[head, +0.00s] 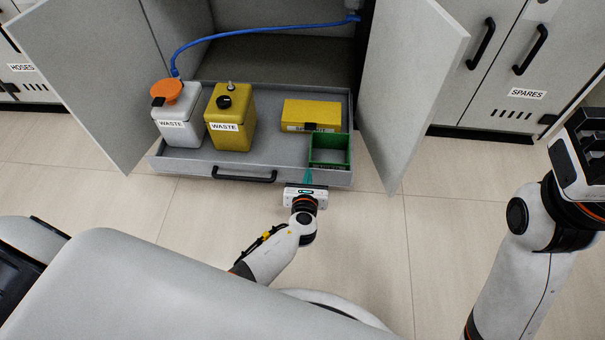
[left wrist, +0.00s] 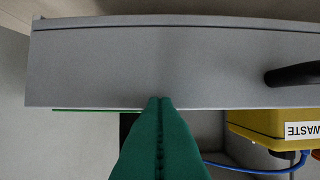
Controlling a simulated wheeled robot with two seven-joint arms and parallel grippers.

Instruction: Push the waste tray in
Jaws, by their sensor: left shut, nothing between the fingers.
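The waste tray (head: 200,164) is a grey pull-out drawer with a black bar handle (head: 244,178), standing out of the open cabinet between its doors. My left gripper (head: 308,178) is at the right part of the tray's front panel, right of the handle. Its green fingers are shut and empty. In the left wrist view the fingertips (left wrist: 160,103) overlap the edge of the grey front panel (left wrist: 150,60); I cannot tell whether they touch it. My right gripper's body (head: 585,160) shows at the right edge, away from the tray; its fingers are not visible.
The tray holds a white waste can (head: 183,122), a yellow waste can (head: 230,120), a yellow box (head: 311,113) and a green bin (head: 330,150). A blue hose (head: 255,28) runs above. Open doors (head: 85,70) and (head: 415,90) flank the tray.

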